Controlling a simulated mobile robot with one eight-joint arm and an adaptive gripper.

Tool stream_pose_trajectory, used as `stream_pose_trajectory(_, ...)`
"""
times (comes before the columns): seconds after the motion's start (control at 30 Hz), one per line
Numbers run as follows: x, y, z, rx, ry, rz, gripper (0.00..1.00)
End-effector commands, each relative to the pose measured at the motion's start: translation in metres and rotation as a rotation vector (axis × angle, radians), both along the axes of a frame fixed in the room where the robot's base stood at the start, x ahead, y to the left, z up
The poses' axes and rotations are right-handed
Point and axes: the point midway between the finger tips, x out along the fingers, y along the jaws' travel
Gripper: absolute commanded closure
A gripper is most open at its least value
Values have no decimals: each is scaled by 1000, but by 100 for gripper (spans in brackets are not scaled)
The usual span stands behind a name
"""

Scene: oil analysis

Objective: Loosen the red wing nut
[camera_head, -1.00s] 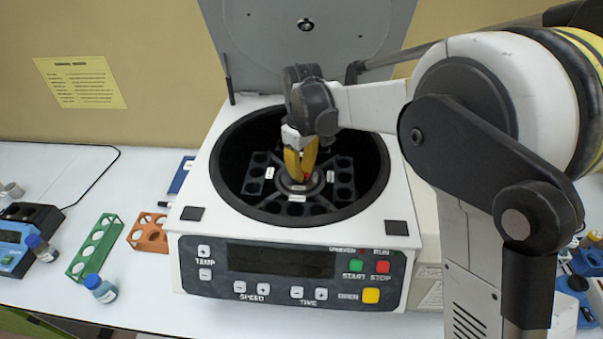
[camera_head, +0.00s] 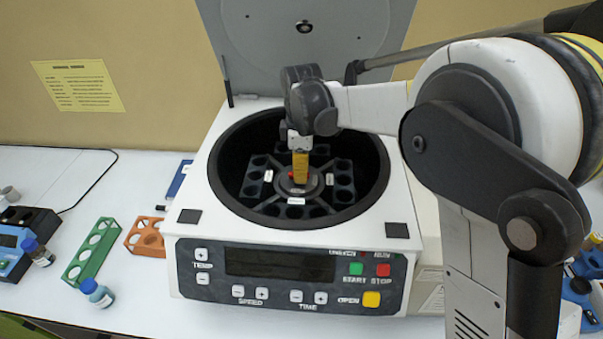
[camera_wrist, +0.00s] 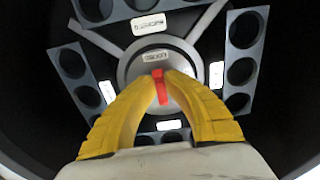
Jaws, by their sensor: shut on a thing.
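The red wing nut (camera_wrist: 160,86) sits at the centre of the centrifuge rotor (camera_wrist: 128,68). In the wrist view it stands between the tips of my yellow fingers. My gripper (camera_wrist: 158,80) is shut on it, with one finger on each side. In the head view, my gripper (camera_head: 299,180) points straight down into the open centrifuge bowl, and only a small red part of the wing nut (camera_head: 291,175) shows beside the fingers. The centrifuge (camera_head: 190,265) is white, with its grey lid (camera_head: 350,40) raised behind.
The black bowl wall surrounds my gripper, and tube holders with several round holes (camera_wrist: 243,72) ring the hub. A green rack (camera_head: 90,252), an orange rack (camera_head: 146,238) and a blue-capped bottle (camera_head: 98,293) are on the table at left.

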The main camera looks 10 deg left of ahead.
Motion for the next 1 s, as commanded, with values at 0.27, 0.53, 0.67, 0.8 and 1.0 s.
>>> stream_pose_trajectory(0.27, 0, 0, 0, 0, 0, 6, 100)
stream_pose_trajectory(0.53, 0, 0, 0, 0, 0, 5, 65)
stream_pose_trajectory(0.67, 0, 0, 0, 0, 0, 5, 65)
stream_pose_trajectory(0.8, 0, 0, 1, 0, 0, 5, 65)
stream_pose_trajectory(1.0, 0, 0, 28, 0, 0, 5, 65)
